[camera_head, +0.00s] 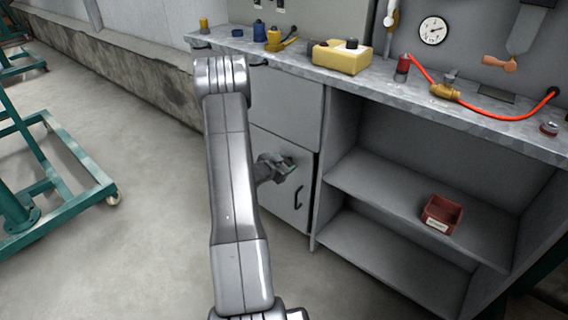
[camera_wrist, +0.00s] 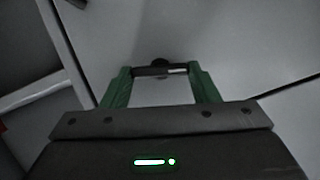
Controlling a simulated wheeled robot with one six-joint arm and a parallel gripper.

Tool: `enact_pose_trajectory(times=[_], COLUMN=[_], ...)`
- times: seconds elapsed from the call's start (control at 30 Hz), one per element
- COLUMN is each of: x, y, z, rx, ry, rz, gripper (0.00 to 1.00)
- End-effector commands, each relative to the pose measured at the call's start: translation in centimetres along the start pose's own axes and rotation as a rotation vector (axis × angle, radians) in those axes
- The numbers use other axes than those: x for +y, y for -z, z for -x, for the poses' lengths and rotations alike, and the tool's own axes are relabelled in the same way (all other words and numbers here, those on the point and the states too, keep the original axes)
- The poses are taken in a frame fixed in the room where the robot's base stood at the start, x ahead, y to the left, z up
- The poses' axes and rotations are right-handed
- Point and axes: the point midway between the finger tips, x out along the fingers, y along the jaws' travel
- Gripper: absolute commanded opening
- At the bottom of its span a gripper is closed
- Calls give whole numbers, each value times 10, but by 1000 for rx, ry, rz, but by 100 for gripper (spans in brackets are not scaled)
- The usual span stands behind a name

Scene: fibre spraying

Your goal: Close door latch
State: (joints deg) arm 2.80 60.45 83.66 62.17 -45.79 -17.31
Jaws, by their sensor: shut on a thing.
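The grey cabinet door (camera_head: 262,212) is under the workbench, left of the open shelves, and looks flush with the cabinet front. It has a black pull handle (camera_head: 299,197). My gripper (camera_head: 290,163) is at the upper part of this door, above and left of the handle. In the wrist view my gripper (camera_wrist: 160,72) has a green finger on each side of a small dark bar, the door latch (camera_wrist: 153,71), and is shut on it. A round dark part shows behind the bar. In the head view the latch is hidden by my gripper.
The workbench top (camera_head: 385,85) carries a yellow box (camera_head: 341,59), several small containers and a red hose (camera_head: 490,113). A red bin (camera_head: 441,214) sits on the open shelf. A green frame (camera_head: 60,190) stands at the left. The floor between is clear.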

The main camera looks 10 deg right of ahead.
Motion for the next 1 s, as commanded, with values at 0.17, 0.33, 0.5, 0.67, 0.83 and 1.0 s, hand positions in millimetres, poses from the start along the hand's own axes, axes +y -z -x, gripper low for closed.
enact_pose_trajectory(times=[0.17, 0.33, 0.5, 0.67, 0.83, 1.0], x=[-2, -3, -4, -3, -3, -3], y=[5, 5, 3, 1, 0, 0], z=[2, 2, 1, 0, 0, 0], rx=[-1, -2, 0, -1, 0, 0], ry=[-27, -63, -95, -108, -110, -109], rz=[62, 148, 226, 260, 263, 263], gripper=[32, 32, 32, 32, 32, 62])
